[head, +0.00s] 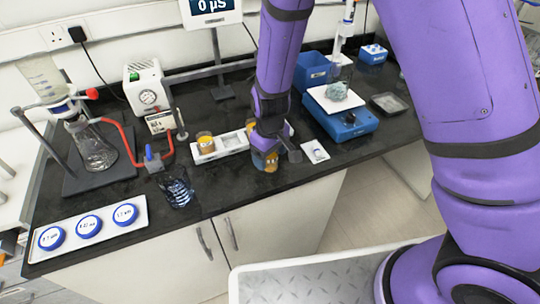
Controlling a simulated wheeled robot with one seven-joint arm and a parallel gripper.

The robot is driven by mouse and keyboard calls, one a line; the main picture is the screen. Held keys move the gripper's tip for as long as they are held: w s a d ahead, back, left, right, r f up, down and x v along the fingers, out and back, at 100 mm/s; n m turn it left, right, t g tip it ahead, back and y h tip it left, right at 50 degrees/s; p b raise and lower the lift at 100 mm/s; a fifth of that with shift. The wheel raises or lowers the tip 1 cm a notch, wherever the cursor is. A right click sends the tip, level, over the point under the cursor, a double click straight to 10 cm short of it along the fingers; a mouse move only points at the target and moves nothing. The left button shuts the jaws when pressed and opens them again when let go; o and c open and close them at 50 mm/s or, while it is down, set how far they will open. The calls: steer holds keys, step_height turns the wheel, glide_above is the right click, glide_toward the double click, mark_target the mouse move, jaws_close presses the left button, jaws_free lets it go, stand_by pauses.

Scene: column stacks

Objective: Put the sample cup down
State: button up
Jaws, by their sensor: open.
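My gripper (274,147) is open and low over the front part of the black bench, just right of the white rack. A sample cup (264,163) with orange contents is right at the gripper and partly hidden by it. The cup looks upright and close to the bench top; whether the fingers touch it cannot be told. Another cup with orange contents (205,142) stands in the left place of the white rack (231,141).
A blue stirrer-like device (345,125) with a white plate stands right of the gripper. A small white card (315,151) lies close by. A glass beaker (177,190), a white tray of blue discs (88,227) and a flask stand (97,172) are left. The bench's front edge is near.

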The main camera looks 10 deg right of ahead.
step_height(320, 180, up, 12)
steer(key=shift+f, duration=0.25)
steer(key=s+d+r+m+t+y, duration=0.1)
steer(key=s+d+r+m, duration=0.15)
steer(key=d+r, duration=0.55)
steer(key=s+d+r+m+t+y, duration=0.1)
steer(key=s+d+r+m, duration=0.15)
steer(key=d+r, duration=0.55)
steer(key=s+d+r+m+t+h, duration=0.1)
steer(key=s+d+r, duration=0.3)
steer(key=s, duration=0.3)
steer(key=s+d+r+m+t+h, duration=0.1)
steer(key=s+d+r+t, duration=0.1)
steer(key=s, duration=0.5)
step_height(320, 180, up, 3)
steer(key=shift+s+d+f+m, duration=0.15)
steer(key=shift+s+d+m, duration=0.2)
steer(key=shift+d, duration=0.55)
steer(key=shift+w, duration=0.1)
